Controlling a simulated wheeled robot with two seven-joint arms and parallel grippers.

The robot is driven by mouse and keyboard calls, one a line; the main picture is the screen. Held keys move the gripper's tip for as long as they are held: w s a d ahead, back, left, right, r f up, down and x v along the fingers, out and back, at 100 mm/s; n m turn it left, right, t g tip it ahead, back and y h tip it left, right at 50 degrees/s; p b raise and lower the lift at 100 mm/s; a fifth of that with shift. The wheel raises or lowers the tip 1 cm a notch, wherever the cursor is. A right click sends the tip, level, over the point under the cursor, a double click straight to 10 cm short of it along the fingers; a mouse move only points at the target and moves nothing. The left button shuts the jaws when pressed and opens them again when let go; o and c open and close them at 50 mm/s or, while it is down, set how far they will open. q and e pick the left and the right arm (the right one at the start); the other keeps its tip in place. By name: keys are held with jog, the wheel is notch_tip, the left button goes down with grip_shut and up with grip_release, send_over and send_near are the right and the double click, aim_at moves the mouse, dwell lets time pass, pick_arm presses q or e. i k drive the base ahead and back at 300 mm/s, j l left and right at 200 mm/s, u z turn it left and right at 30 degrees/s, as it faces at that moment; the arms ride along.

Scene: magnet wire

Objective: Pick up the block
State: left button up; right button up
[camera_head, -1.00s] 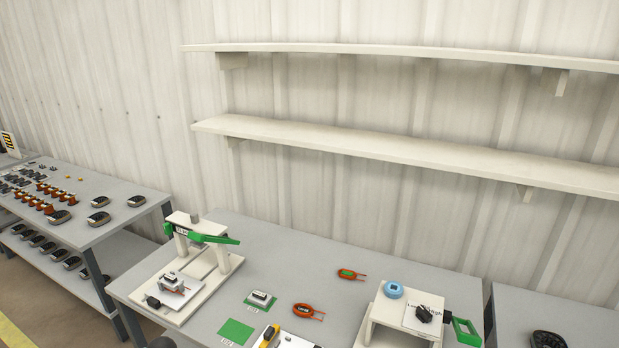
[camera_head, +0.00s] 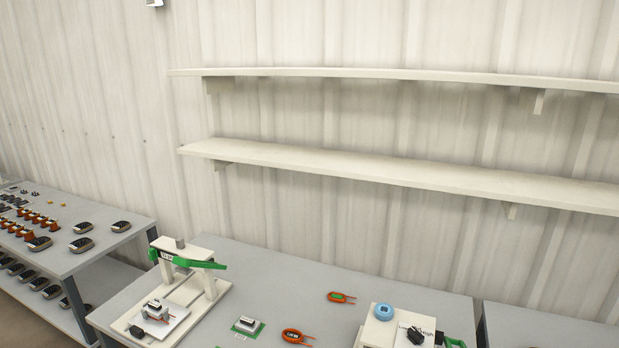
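A small white-and-black block (camera_head: 246,324) sits on a green pad near the front middle of the grey table (camera_head: 270,270). A similar small block (camera_head: 156,307) sits on the white plate of the press fixture (camera_head: 190,290) at the table's left. A small black piece (camera_head: 416,336) lies on the white stand (camera_head: 377,336) at the right. I cannot tell which of these is the task's block. Neither of my grippers shows in this view.
Two orange coil loops (camera_head: 341,297) (camera_head: 296,336) lie on the table. A blue ring (camera_head: 384,312) is on the white stand. Green handles (camera_head: 195,262) stick out from the press. Two empty shelves (camera_head: 400,175) (camera_head: 400,76) hang above. A left table (camera_head: 110,255) holds several parts.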

aim_at(153, 308)
jog(key=i+j+u, duration=0.4)
jog(key=j, duration=0.15)
jog(key=i+j+u, duration=0.35)
jog(key=i+j, duration=0.1)
